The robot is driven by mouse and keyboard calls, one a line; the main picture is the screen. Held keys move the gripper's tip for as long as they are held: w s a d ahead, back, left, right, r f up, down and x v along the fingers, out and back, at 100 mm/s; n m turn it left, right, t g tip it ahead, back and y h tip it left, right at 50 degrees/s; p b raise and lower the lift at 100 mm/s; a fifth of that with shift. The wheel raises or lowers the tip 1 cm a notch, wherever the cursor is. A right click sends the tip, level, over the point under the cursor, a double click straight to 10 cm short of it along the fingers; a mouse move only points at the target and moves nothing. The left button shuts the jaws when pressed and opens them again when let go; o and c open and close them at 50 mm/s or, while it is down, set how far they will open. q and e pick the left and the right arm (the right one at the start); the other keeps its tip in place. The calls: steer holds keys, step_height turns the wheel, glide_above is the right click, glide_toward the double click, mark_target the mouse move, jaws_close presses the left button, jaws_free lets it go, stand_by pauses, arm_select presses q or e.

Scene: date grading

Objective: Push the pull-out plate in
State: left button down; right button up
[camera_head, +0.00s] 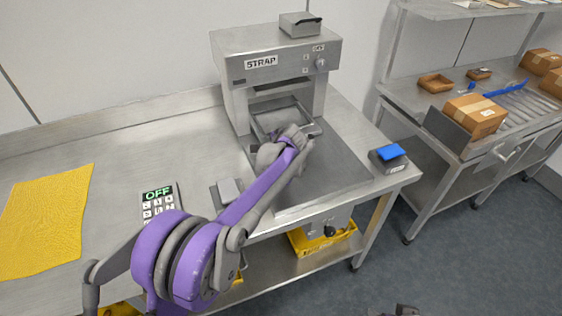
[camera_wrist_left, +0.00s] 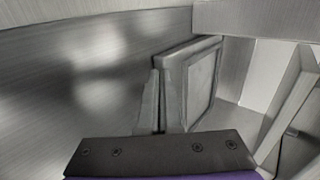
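The strapping machine (camera_head: 275,65), labelled STRAP, stands on the steel bench. Its grey pull-out plate (camera_head: 283,115) sticks out of the front opening, partly hidden by my left gripper (camera_head: 296,136). In the left wrist view, the plate (camera_wrist_left: 203,78) is a framed grey panel right beside the fingers of my left gripper (camera_wrist_left: 160,95). These fingers look close together with nothing visible between them. They are at the plate's front edge; whether they touch it is unclear. A dark piece at the bottom edge of the head view may be my right gripper (camera_head: 405,311); its fingers cannot be made out.
A keypad reading OFF (camera_head: 160,199), a yellow mat (camera_head: 46,222) and a small grey block (camera_head: 229,190) lie on the bench to the left. A blue-topped device (camera_head: 391,153) sits at the right corner. A second bench at right holds cardboard boxes (camera_head: 474,115).

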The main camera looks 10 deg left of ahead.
mark_target(265, 137)
arm_select(q)
steer(key=w+a, duration=0.1)
steer(key=w, duration=0.1)
steer(key=w+a, duration=0.1)
steer(key=w, duration=0.1)
steer(key=shift+a, duration=0.35)
steer(key=shift+a+r, duration=0.1)
